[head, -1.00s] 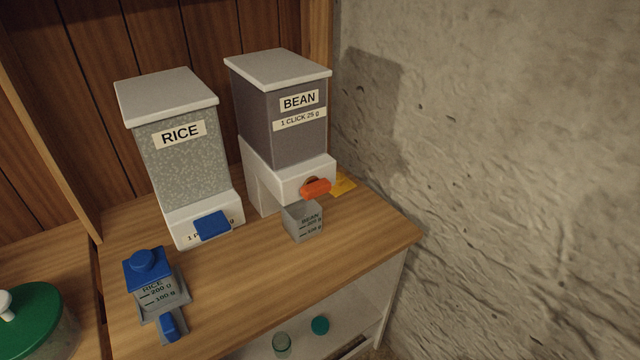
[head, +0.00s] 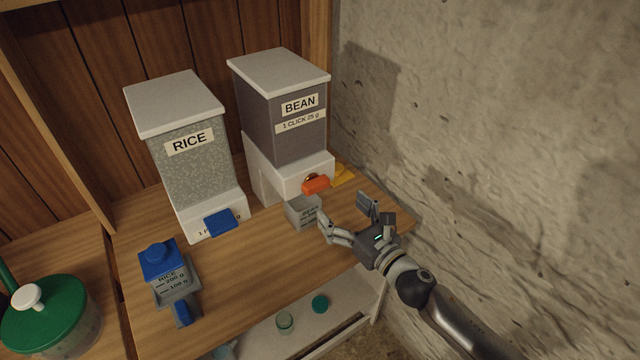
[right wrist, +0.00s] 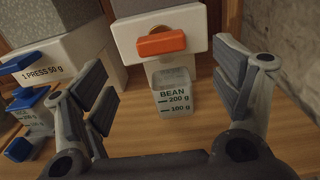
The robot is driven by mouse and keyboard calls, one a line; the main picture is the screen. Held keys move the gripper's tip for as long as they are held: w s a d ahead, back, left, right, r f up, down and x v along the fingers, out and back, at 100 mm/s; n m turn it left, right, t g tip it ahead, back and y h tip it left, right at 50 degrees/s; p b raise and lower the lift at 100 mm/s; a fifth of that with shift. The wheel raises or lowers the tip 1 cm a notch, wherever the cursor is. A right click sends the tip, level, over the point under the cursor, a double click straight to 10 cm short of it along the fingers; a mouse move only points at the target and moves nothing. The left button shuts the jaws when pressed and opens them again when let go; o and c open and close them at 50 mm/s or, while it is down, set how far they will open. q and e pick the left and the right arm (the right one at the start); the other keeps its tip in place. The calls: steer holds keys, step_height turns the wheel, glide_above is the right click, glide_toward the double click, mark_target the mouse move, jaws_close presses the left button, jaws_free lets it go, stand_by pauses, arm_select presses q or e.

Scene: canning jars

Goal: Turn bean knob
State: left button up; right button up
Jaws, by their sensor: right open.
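The bean dispenser (head: 283,120) stands at the back right of the wooden counter, with an orange knob (head: 317,184) on its white front. The knob lies about level in the right wrist view (right wrist: 161,43). A grey bean measuring cup (head: 302,213) stands below the knob, and its label shows in the right wrist view (right wrist: 174,92). My right gripper (head: 345,212) is open and empty, in front of and to the right of the dispenser. In the right wrist view, the knob and cup lie between and beyond its spread fingers. My left gripper is not in view.
The rice dispenser (head: 182,130) with a blue button (head: 221,222) stands to the left. A rice cup with a blue lid (head: 160,258) sits in front of it. A rough wall (head: 480,120) closes the right side. A green-lidded jar (head: 45,315) is at the lower left.

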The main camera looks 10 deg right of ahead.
mark_target(319, 187)
steer(key=p+x, duration=0.1)
steer(key=x, duration=0.8)
steer(key=shift+w+a+f+p, duration=0.1)
steer(key=shift+w+p, duration=0.15)
steer(key=shift+p, duration=0.15)
steer(key=c, duration=1)
